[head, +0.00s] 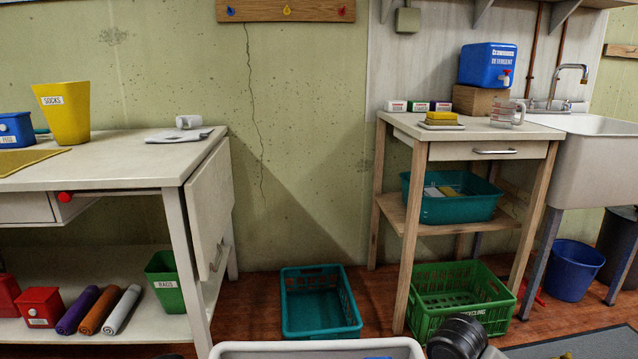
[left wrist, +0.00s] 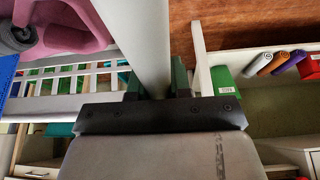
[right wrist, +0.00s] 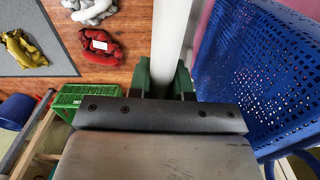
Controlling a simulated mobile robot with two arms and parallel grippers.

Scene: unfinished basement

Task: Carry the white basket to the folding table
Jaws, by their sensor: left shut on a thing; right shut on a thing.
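The white basket (head: 318,348) shows only as a rim at the bottom edge of the head view; its body is cut off. In the left wrist view my left gripper (left wrist: 157,85) is shut on its white rim (left wrist: 148,40). In the right wrist view my right gripper (right wrist: 165,82) is shut on a white rim (right wrist: 171,35), seemingly the same basket's other side. A pink item (left wrist: 70,25) lies on the inner side of the left rim. A pale table with a hanging leaf (head: 209,207) stands at the left; I cannot tell whether it is the folding table.
A teal crate (head: 320,304) stands on the floor ahead, between the pale table and a wooden stand (head: 418,150). A green crate (head: 455,297) is under the stand. A yellow bucket (head: 63,112) and a white cup (head: 188,121) occupy the table top. A blue perforated item (right wrist: 255,75) is right of the right rim.

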